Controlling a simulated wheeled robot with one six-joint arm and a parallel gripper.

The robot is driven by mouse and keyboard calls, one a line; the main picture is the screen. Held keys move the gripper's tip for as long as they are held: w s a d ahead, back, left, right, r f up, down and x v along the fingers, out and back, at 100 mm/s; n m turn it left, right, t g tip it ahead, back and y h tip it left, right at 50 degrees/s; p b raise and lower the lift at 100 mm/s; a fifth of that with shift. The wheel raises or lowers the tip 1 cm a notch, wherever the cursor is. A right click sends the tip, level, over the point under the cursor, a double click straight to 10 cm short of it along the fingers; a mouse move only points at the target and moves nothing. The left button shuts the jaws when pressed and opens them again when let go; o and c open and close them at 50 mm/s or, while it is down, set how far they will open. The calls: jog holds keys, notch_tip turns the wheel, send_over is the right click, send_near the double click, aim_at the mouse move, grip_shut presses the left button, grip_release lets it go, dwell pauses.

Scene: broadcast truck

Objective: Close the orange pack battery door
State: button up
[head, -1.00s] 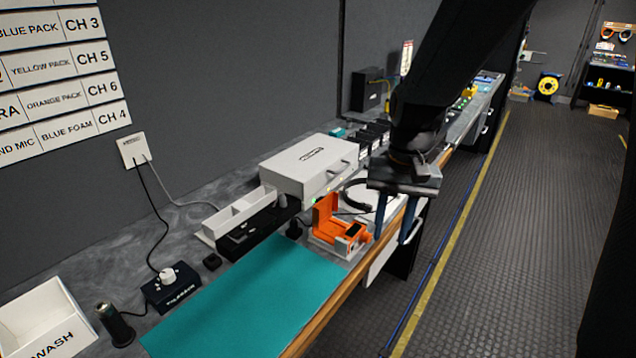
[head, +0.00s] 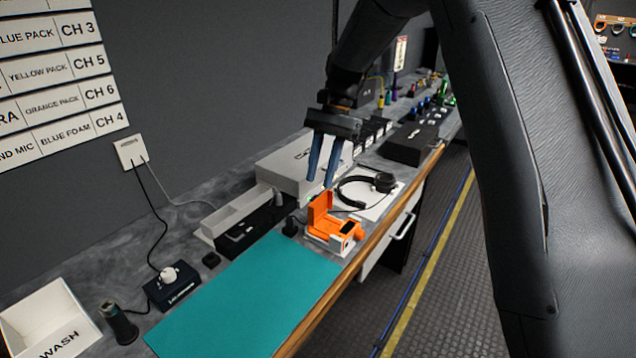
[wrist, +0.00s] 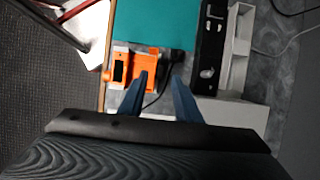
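The orange pack (head: 343,229) sits in a white holder on the bench, just past the far right corner of the teal mat. Its orange battery door (head: 320,208) stands up at the pack's left side, so it is open. In the wrist view the orange pack (wrist: 118,72) lies left of centre, with the orange door area (wrist: 146,62) beside it. My gripper (head: 319,183) is above and slightly behind the pack, fingers pointing down. In the wrist view my gripper's (wrist: 160,77) fingers are apart with nothing held between them, and the left finger overlaps the orange part. Contact cannot be told.
A large white box (head: 290,165) stands behind, beside my gripper. A black unit (head: 240,238) and white tray (head: 237,212) are to the left. The teal mat (head: 245,300) is clear.

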aim_at(315, 197)
jog(key=shift+p+x, duration=0.4)
jog(key=shift+x, duration=1.4)
grip_shut()
